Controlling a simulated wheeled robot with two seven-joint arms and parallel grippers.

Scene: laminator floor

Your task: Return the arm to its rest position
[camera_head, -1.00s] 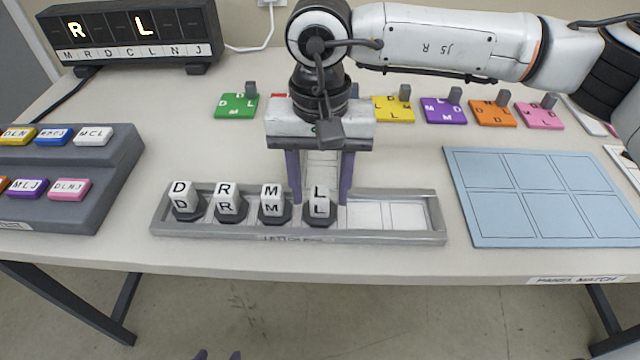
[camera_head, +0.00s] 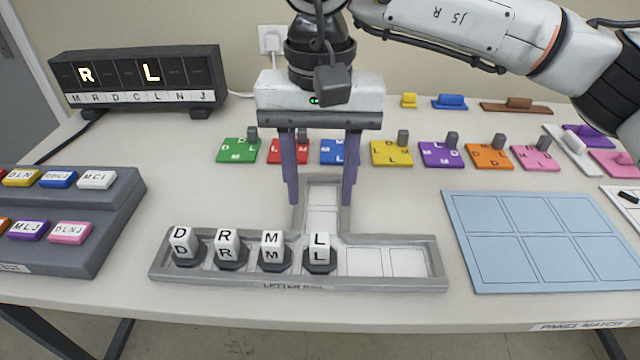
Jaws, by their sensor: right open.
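My right gripper (camera_head: 320,200) hangs from above in the middle of the head view. Its two purple fingers point down, apart, with nothing between them. They are above and behind the grey letter tray (camera_head: 345,285), near its back arm. In the tray's front row stand white letter blocks D (camera_head: 182,243), R (camera_head: 228,245), M (camera_head: 272,246) and L (camera_head: 319,248), each in a dark holder. The two slots right of L are empty. The right arm (camera_head: 450,25) comes in from the upper right. My left gripper is not in view.
Coloured letter panels with grey handles, such as the green one (camera_head: 238,150), stand in a row behind. A blue grid board (camera_head: 545,240) lies at right. A grey button console (camera_head: 70,215) is at left. A display (camera_head: 140,78) showing R and L stands at back left.

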